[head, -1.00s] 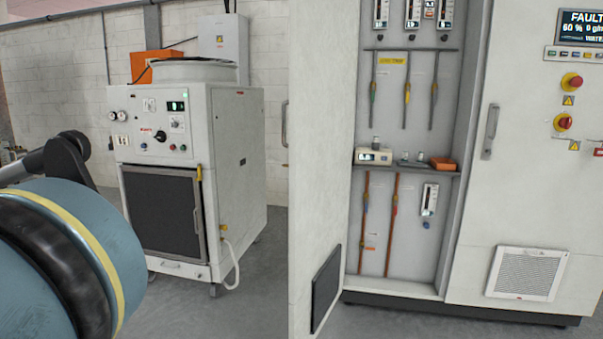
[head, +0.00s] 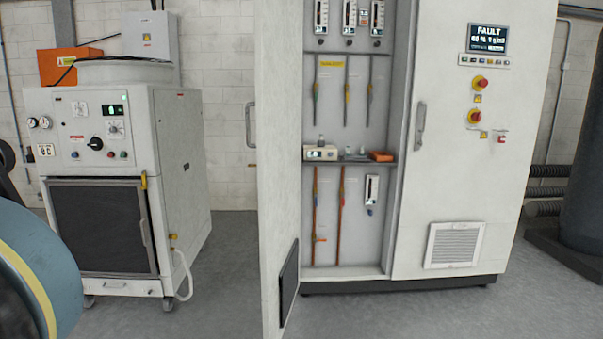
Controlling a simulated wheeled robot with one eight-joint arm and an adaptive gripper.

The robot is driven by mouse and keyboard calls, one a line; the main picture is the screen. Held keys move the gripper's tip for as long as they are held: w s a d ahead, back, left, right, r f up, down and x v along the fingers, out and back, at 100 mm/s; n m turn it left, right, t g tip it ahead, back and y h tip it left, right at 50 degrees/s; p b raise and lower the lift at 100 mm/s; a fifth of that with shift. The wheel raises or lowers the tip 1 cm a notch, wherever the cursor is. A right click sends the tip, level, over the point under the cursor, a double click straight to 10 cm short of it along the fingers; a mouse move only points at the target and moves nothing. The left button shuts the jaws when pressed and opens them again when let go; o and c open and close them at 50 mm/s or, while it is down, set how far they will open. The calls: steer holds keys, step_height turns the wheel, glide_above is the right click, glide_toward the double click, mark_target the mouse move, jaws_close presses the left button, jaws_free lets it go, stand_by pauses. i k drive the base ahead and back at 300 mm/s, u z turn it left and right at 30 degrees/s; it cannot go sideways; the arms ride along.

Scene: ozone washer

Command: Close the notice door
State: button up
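A tall white cabinet (head: 450,195) stands right of centre, with its left compartment open. Its white left door (head: 276,160) stands swung open toward me, seen at a steep angle with its inner face showing. The door's free edge is at the left, nearer me, and its bottom is cut off by the frame. A grey handle (head: 250,125) sticks out beyond that edge. A dark panel (head: 289,283) is low on the inner face. I cannot make out a notice on it. The cabinet's right door (head: 405,215) is shut and has a grey handle. My gripper is not in view.
A white wheeled machine (head: 185,180) stands left of the open door, with grey floor (head: 215,290) between. A blue cylinder with a yellow band (head: 45,270) fills the lower left edge. A shelf (head: 345,163) inside the cabinet holds small items. Dark pipes (head: 545,190) stand right.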

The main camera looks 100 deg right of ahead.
mark_target(278, 24)
steer(key=z, duration=3.55)
steer(key=i, duration=1)
steer(key=u, duration=0.3)
steer(key=k, duration=0.55)
steer(key=z, duration=0.05)
